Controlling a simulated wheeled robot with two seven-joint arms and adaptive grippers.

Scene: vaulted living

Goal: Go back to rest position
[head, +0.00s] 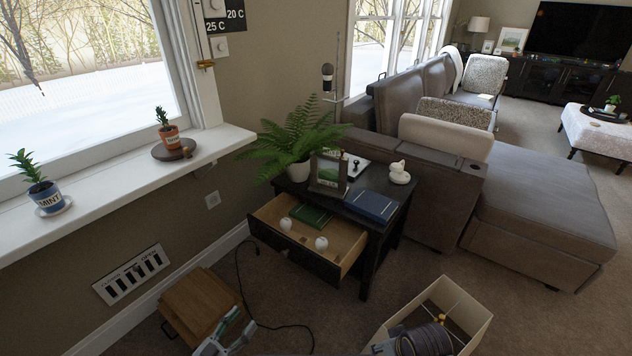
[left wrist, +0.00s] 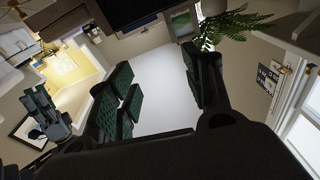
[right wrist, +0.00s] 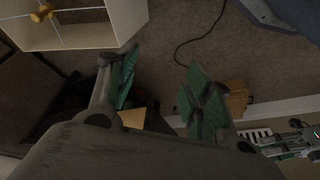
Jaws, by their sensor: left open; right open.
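My left gripper (head: 226,338) is at the bottom left of the head view, in front of a low wooden stool-like piece. In the left wrist view its green-padded fingers (left wrist: 165,92) are spread with nothing between them. My right gripper shows in the right wrist view, its green-padded fingers (right wrist: 165,85) apart and empty above the floor. In the head view, a dark part of my right arm is at the bottom edge, over the cream box; its fingers are not clear there.
A black side table (head: 365,240) has its drawer (head: 262,232) pulled out, with a green book (head: 311,215) inside. A cream divided box (head: 467,293) stands on the floor at right. The wooden piece (head: 195,300) and a black cable (head: 245,290) are near the left wall.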

